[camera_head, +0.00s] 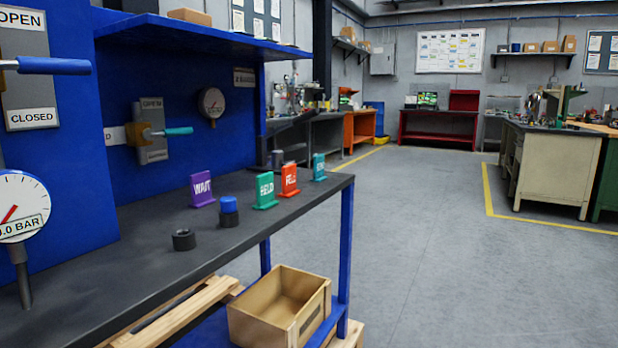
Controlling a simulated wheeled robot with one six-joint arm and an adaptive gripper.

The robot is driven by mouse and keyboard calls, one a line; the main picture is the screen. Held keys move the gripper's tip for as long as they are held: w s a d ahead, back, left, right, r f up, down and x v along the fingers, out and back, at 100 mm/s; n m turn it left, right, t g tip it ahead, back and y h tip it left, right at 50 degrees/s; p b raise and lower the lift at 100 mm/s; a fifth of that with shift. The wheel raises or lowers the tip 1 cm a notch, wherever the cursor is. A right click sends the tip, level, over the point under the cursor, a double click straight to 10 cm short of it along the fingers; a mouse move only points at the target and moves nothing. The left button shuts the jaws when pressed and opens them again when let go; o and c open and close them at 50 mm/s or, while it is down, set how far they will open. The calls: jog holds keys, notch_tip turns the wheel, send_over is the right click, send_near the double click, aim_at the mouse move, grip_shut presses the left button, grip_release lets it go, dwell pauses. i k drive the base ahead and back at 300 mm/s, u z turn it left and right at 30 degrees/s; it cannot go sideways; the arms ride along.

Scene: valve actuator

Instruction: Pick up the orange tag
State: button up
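The orange tag (290,180) stands upright on the dark bench top (130,275), toward its far right end. It has white lettering, partly covered at its left by the green tag (265,191) in front of it. A teal tag (319,167) stands just behind it to the right. A purple tag (202,190) stands farther left. The tags look apart from one another, though the gap between orange and green is hard to judge. My gripper is not in view.
A blue-capped cylinder (229,211) and a dark ring (184,240) stand in front of the tags. A blue shelf (200,36) overhangs the bench. Valve levers (178,131) and gauges (211,103) line the blue panel. A wooden crate (253,318) sits below. The floor at right is clear.

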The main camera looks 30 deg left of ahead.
aim_at(288, 173)
jog(key=u, duration=0.6)
jog(key=i, duration=1.05)
jog(key=u, duration=0.85)
